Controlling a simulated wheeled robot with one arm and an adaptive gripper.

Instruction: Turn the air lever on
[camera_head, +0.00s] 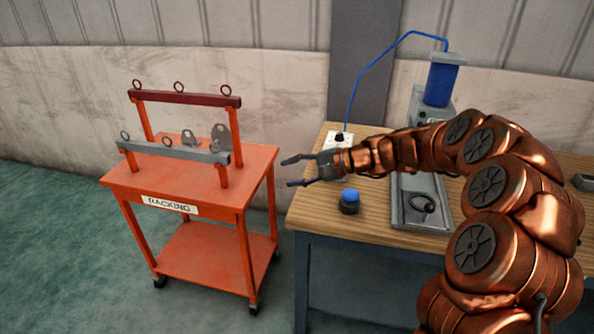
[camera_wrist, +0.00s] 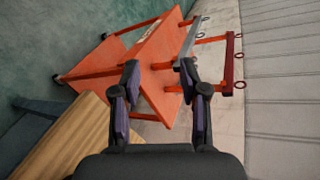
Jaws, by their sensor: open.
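A white box with a small dark part on top (camera_head: 338,137) sits at the back left of the wooden table (camera_head: 312,205). A blue hose (camera_head: 366,76) rises from it to a blue cylinder (camera_head: 441,82) on a grey press-like machine. This is likely the air valve, but the lever's shape and position are too small to tell. My gripper (camera_head: 288,172) is open and empty, in front of and left of the box, pointing left. In the wrist view, my open fingers (camera_wrist: 159,64) point toward the orange cart, and the box is not seen there.
A blue-topped black button (camera_head: 349,201) stands on the table near its front left. A grey metal tray (camera_head: 420,203) lies to its right, partly behind my arm. An orange cart (camera_head: 175,185) with racks and lifting rings stands left of the table, across a gap.

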